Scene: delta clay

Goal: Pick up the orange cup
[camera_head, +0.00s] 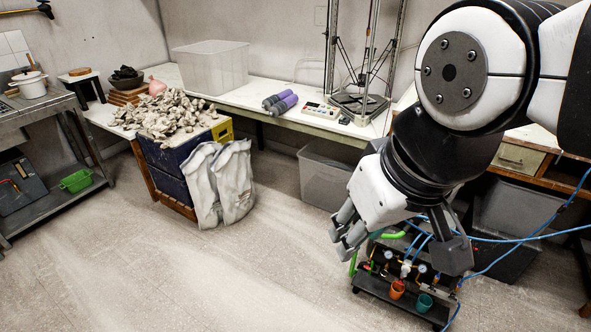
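The orange cup (397,289) is small and stands upright on the front ledge of a low black unit (375,287) at the lower right. A teal cup (424,303) stands just to its right on the same ledge. My gripper (400,243) hangs above and behind the cups in the picture, with its dark fingers spread wide to left and right. It is open, with nothing seen between the fingers, and it looks apart from the orange cup. The gripper hides part of the unit's top.
The unit carries gauges and fittings, with blue hoses (500,240) running off right and a green hose (352,264) at its left. White sacks (235,182) lean on a blue crate to the left. The floor at front left is free.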

